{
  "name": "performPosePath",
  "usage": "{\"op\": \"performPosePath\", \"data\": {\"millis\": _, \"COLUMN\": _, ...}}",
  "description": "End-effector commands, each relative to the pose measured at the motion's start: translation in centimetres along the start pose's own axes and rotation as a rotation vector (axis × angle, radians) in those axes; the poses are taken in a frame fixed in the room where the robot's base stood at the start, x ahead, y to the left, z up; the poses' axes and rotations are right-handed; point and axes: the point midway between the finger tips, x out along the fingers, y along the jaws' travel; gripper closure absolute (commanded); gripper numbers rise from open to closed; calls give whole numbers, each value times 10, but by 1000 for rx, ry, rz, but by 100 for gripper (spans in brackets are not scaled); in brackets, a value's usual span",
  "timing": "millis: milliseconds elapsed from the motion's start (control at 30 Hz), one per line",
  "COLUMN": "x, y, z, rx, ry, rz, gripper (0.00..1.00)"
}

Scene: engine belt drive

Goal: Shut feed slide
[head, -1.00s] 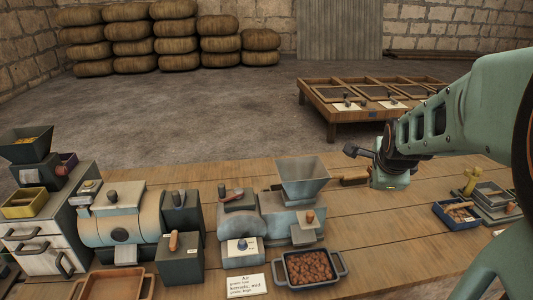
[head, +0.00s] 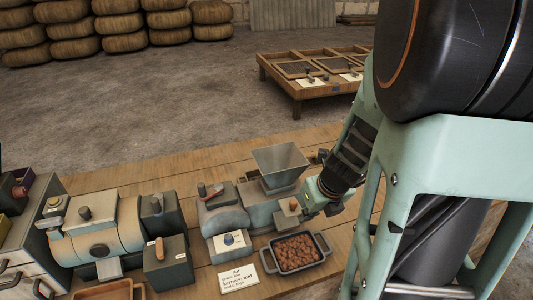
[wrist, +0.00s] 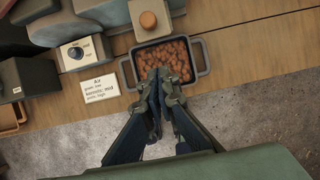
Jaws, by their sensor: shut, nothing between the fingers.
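A grey block with an orange-brown knob stands below the grey hopper (head: 280,165); the knob (head: 293,204) also shows at the top of the wrist view (wrist: 148,20). I cannot tell for sure which part is the feed slide, or whether it is open. A dark handled pan (head: 323,244) full of brown kernels stands in front of the block. My gripper (wrist: 163,74) is shut and empty in the wrist view. Its fingertips overlap the pan's kernels in that view, below the knob and apart from it. In the head view its fingertips are hard to make out.
A dial box (head: 229,241) and an "Air" card (head: 239,282) stand left of the pan. More machines with knobs (head: 84,213) fill the bench's left. Bare bench (head: 215,157) lies behind the machines. A low wooden tray table (head: 297,102) stands on the floor beyond.

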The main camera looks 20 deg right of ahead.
Motion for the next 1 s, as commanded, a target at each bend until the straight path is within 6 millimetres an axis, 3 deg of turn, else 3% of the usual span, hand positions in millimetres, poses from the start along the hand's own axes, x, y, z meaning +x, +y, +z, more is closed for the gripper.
{"op": "performPosePath", "data": {"millis": 33, "x": 17, "y": -1, "z": -3, "rx": 1, "ry": 2, "rz": 0, "gripper": 100}}
{"op": "performPosePath", "data": {"millis": 200, "x": 49, "y": -1, "z": -2, "rx": 0, "ry": 1, "rz": -1, "gripper": 100}}
{"op": "performPosePath", "data": {"millis": 300, "x": 47, "y": 0, "z": 17, "rx": -4, "ry": -1, "rz": -1, "gripper": 100}}
{"op": "performPosePath", "data": {"millis": 500, "x": 54, "y": -1, "z": 34, "rx": -3, "ry": -1, "rz": -1, "gripper": 100}}
{"op": "performPosePath", "data": {"millis": 1000, "x": 56, "y": -1, "z": 41, "rx": -2, "ry": -1, "rz": -1, "gripper": 100}}
